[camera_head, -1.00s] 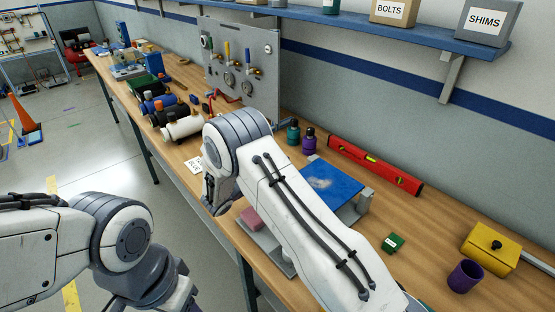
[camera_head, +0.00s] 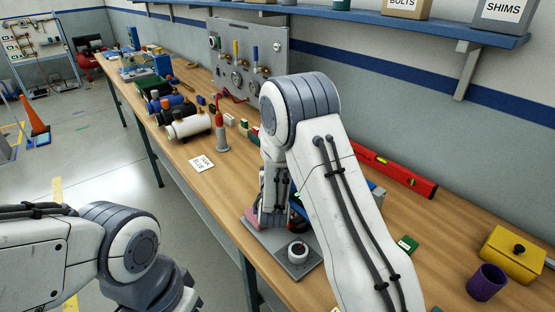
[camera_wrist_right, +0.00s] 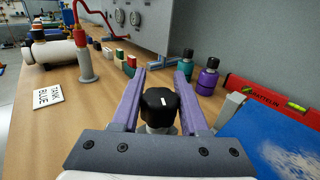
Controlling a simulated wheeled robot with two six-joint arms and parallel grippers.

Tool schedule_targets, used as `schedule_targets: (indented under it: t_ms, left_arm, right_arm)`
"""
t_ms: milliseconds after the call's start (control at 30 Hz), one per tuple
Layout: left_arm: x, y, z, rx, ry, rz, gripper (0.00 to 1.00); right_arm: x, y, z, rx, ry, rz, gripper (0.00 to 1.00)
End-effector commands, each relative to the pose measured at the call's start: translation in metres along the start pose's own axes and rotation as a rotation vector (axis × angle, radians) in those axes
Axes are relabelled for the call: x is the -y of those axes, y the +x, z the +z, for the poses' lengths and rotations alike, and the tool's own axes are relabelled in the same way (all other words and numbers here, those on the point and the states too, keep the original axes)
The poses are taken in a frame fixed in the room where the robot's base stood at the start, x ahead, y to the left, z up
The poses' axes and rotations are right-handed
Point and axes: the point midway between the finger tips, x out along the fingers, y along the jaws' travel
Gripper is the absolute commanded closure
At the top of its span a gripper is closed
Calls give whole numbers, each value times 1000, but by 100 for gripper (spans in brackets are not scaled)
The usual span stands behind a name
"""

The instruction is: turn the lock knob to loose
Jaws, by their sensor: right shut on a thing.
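The lock knob (camera_wrist_right: 160,104) is a black fluted knob with a short white mark on top; the mark is nearly upright in the right wrist view. My right gripper (camera_wrist_right: 160,82) has its two purple-grey fingers on either side of the knob and is shut on it. In the head view my right arm hides the knob and the fingertips. A grey base plate (camera_head: 267,246) lies under my right wrist, with a short grey cylinder with a dark top (camera_head: 298,252) on it. My left arm is at lower left in the head view, with its gripper out of view.
A blue worn plate (camera_wrist_right: 288,140) lies right of the gripper. A red level (camera_head: 395,173), green bottle (camera_wrist_right: 187,64) and purple bottle (camera_wrist_right: 208,77) stand behind. A "TANK BLUE" card (camera_head: 202,163) and red-topped post (camera_head: 221,132) are left. A yellow box (camera_head: 510,256) and purple cup (camera_head: 486,282) sit right.

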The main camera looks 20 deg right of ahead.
Motion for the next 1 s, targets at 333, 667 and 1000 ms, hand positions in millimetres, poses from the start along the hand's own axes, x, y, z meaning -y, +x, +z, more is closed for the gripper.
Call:
schedule_targets:
  t_ms: [333,667,1000]
  left_arm:
    - [0,4,0,0,0,0,50]
    - [0,4,0,0,0,0,50]
    - [0,4,0,0,0,0,50]
  right_arm:
    - [-2,0,0,-1,-2,39,100]
    - [-2,0,1,0,-2,38,26]
    - [-2,-1,0,0,-1,36,26]
